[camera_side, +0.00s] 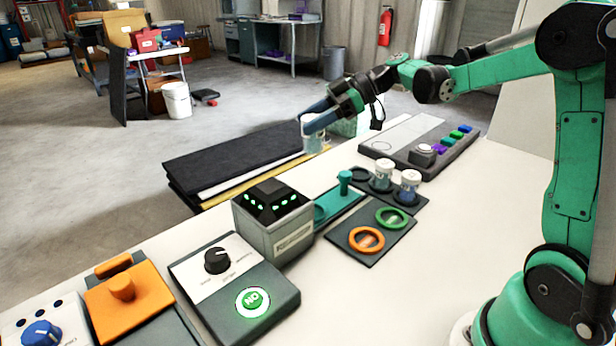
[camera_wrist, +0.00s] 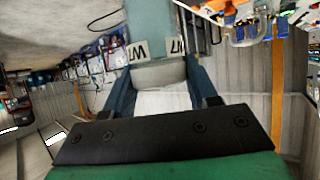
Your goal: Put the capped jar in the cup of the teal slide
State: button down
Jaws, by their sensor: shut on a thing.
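The teal slide (camera_side: 343,203) lies on the table with an upright teal knob (camera_side: 345,182). Its cup (camera_side: 319,213) is partly hidden behind the grey box. The held jar is well apart from the slide.
A grey box with green lights (camera_side: 272,222) stands beside the slide. Two white-capped jars (camera_side: 383,176) (camera_side: 409,186) stand in a dark rack with an empty ring (camera_side: 360,174). A mat with orange and green rings (camera_side: 366,240) lies in front. A button panel (camera_side: 420,145) is behind.

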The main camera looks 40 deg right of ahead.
notch_tip(320, 180, down, 15)
jog(key=shift+r, duration=0.2)
dwell(0.3)
jog(key=shift+c, duration=1.2)
grip_release()
jog(key=v, duration=1.2)
jog(key=s+a+r+m+h, duration=0.1)
jog(key=s+a+m+h, duration=0.2)
jog(key=a+m+h, duration=0.2)
jog(key=s+a+r+m+h, duration=0.2)
jog(key=s+a+m+h, duration=0.2)
jog(key=a, duration=0.5)
jog(key=shift+s+m+h, duration=0.25)
jog(key=shift+m+h, duration=0.35)
jog(key=shift+m, duration=0.5)
